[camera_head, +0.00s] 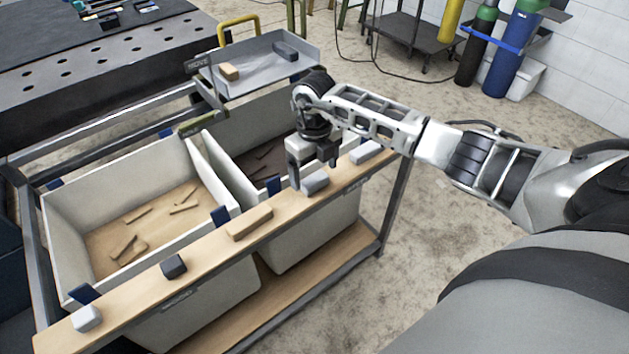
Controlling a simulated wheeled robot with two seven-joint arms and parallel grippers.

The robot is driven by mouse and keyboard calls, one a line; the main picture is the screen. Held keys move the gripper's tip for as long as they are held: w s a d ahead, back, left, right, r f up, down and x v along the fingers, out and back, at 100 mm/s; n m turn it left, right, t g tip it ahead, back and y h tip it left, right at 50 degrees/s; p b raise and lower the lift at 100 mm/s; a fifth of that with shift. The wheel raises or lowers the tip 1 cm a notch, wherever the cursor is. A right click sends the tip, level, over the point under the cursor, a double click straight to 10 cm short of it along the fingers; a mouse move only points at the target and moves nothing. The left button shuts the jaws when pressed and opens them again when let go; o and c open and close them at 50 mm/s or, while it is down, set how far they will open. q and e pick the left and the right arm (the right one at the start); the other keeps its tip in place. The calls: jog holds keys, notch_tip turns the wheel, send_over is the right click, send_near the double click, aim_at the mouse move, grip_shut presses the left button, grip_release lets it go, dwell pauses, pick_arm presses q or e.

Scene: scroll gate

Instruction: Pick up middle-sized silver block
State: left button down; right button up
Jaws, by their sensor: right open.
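Three silver blocks stand on the wooden front ledge (215,247). A small one (87,318) is at the near left end. Another silver block (315,183), which looks middle-sized, is right of centre. A longer-looking one (366,152) is near the right end. My right gripper (312,174) points down just above and around the middle silver block, with its jaws open. The fingers partly hide the block's upper side, and I cannot tell whether they touch it. My left gripper is out of view.
A dark block (173,267) and a wooden block (249,223) also sit on the ledge. Two bins (60,226) behind it hold small pieces. A raised grey tray (258,68) at the back holds a wooden block (229,72) and a dark grey block (285,51).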

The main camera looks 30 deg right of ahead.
notch_tip(320, 180, down, 2)
jog(key=shift+f, duration=0.1)
jog(key=c, duration=1.2)
